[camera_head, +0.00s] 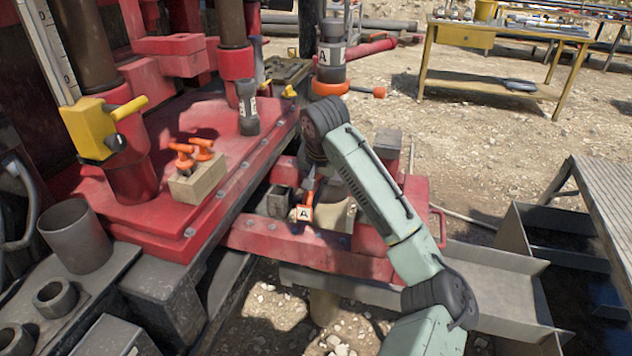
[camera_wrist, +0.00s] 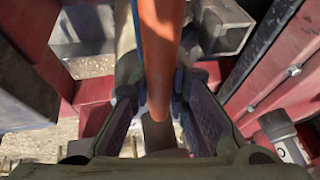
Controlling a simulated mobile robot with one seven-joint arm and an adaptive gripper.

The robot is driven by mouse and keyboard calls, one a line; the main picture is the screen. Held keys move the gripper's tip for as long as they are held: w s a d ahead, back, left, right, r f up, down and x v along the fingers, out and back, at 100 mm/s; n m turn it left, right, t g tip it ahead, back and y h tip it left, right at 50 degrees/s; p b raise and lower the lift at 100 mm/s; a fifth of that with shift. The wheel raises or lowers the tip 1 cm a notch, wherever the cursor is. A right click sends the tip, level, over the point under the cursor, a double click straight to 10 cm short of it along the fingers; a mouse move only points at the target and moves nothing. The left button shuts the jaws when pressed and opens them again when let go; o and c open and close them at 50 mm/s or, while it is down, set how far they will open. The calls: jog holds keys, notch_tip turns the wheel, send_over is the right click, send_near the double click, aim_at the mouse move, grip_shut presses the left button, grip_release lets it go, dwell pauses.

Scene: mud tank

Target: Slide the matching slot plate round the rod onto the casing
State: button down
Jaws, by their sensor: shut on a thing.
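My gripper (camera_wrist: 160,110) is shut on an orange handle (camera_wrist: 161,45), which runs between both fingers in the wrist view. In the head view, an orange piece with a white "A" tag (camera_head: 304,213) shows below my arm, in the gap of the red frame; it appears to be the slot plate's handle. The plate's own outline and slot cannot be made out. A beige cylinder (camera_head: 338,215), possibly the casing, stands just right of the tag, partly hidden.
A red deck (camera_head: 215,150) with a block of orange-handled pieces (camera_head: 197,182) lies left. A dark labelled tool (camera_head: 248,107) stands on it. A red beam (camera_head: 300,248) lies in front of the gap. Metal troughs (camera_head: 490,265) are at the right; a yellow table (camera_head: 490,85) stands far back.

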jog(key=shift+f, duration=0.3)
dwell(0.6)
jog(key=c, duration=1.5)
grip_release()
jog(key=shift+f, duration=0.1)
jog(key=shift+o, duration=0.2)
jog(key=shift+s+f, duration=0.1)
jog(key=v, duration=1.2)
